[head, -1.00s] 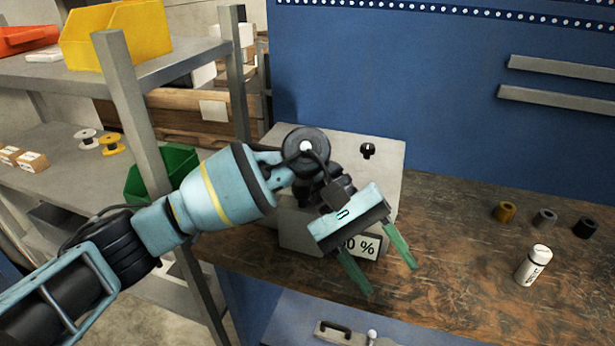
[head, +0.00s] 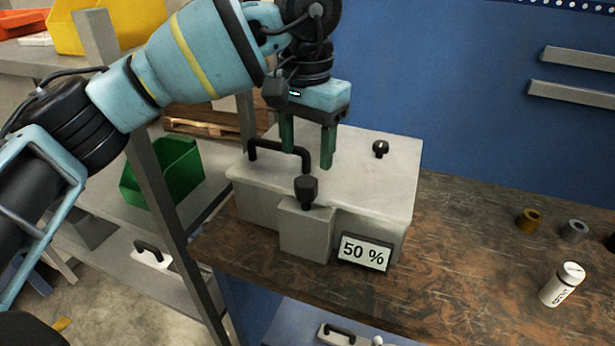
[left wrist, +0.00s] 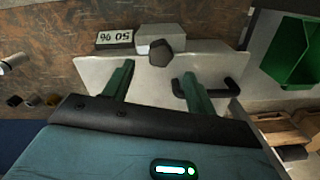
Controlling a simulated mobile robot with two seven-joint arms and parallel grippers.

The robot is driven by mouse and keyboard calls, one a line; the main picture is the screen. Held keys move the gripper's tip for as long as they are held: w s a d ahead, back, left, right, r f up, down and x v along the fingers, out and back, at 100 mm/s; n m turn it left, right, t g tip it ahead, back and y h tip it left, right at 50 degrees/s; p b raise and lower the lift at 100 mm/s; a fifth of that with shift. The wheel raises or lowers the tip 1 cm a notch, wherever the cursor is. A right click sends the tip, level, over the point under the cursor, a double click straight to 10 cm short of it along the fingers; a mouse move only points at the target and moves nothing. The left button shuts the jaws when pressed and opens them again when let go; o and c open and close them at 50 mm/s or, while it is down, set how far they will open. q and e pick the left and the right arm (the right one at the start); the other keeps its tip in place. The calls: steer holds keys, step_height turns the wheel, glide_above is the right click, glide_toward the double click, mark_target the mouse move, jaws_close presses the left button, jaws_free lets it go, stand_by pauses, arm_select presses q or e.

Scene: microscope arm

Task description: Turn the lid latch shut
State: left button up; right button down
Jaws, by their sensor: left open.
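A grey box with a flat lid (head: 350,185) stands on the workbench. A black knob (head: 307,189), which looks like the lid latch, sits on a grey block at the box's front; it also shows in the left wrist view (left wrist: 160,53). A black bar handle (head: 275,150) is on the lid's left, and a small black knob (head: 380,148) is at its back right. My left gripper (head: 307,158) points down over the lid, behind the latch knob. Its green fingers are apart with nothing between them. Whether the fingertips touch the lid cannot be told. My right gripper is not in view.
A "50 %" sign (head: 365,253) is on the box's front right. A green bin (head: 162,172) is on the shelf at left. The bench between box and bottle is clear.

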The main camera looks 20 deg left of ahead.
mark_target(307, 179)
arm_select(q)
step_height(307, 179, down, 5)
steer(key=shift+w+f, duration=0.15)
steer(key=shift+f, duration=0.95)
steer(key=c, duration=1)
